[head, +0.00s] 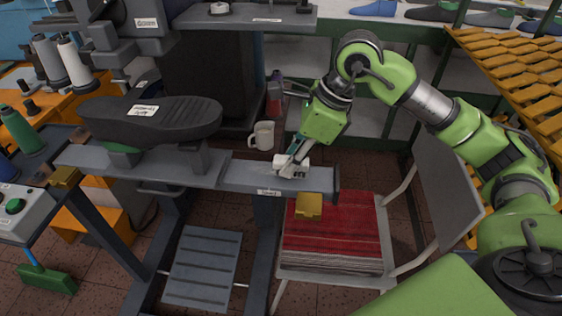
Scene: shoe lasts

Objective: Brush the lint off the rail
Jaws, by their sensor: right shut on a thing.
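The dark grey rail (235,175) runs across the middle of the view, with a small white label on its front near the right end. My right gripper (293,160) reaches down from the upper right to the rail's right part. It is shut on a small brush, mostly hidden by the fingers; a teal bit shows beside them. A pale whitish clump (288,168) lies under the fingertips on the rail top; I cannot tell whether it is lint or bristles. My left gripper is not in view.
A black shoe sole (150,118) sits above the rail's left part. A white mug (263,135) stands just behind the rail. A chair with red folded cloth (335,235) stands in front, right.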

